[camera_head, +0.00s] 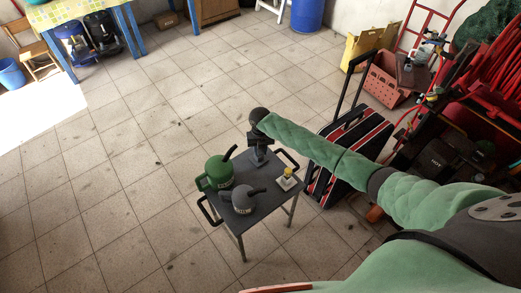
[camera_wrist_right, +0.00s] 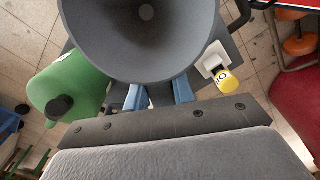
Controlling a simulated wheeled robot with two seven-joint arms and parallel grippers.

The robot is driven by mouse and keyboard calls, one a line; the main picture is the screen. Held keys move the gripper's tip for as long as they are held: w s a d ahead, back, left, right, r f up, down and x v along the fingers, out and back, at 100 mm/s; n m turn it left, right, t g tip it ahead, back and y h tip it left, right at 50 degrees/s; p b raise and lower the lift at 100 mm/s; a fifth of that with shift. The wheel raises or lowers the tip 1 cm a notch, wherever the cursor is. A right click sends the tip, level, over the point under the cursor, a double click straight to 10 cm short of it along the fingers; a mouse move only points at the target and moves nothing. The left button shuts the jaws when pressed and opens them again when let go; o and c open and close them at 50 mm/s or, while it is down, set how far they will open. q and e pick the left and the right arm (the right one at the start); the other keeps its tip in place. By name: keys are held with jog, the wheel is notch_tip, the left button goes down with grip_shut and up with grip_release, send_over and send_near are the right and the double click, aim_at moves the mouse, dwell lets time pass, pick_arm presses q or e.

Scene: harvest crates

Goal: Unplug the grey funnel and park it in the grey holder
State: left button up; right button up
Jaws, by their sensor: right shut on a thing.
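The grey funnel (camera_wrist_right: 140,45) fills the top middle of the right wrist view, its wide mouth facing the camera. My right gripper (camera_wrist_right: 158,96) is shut on it, with blue fingers below the rim. In the head view my right gripper (camera_head: 258,155) is over the far side of the small dark table; the funnel is hard to make out there. A grey can (camera_head: 243,198) with a spout stands on the table nearer the front. I cannot pick out a grey holder, nor tell whether the funnel's lower end is free. My left gripper is not in view.
A green can (camera_head: 220,172) stands on the table (camera_head: 270,196) at the left; it also shows in the wrist view (camera_wrist_right: 75,85). A yellow piece (camera_head: 288,172) on a white base is at the right. A striped suitcase (camera_head: 345,150) stands just beyond.

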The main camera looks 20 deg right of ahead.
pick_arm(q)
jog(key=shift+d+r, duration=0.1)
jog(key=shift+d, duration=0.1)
pick_arm(e)
jog(key=shift+f, duration=0.15)
dwell(2.0)
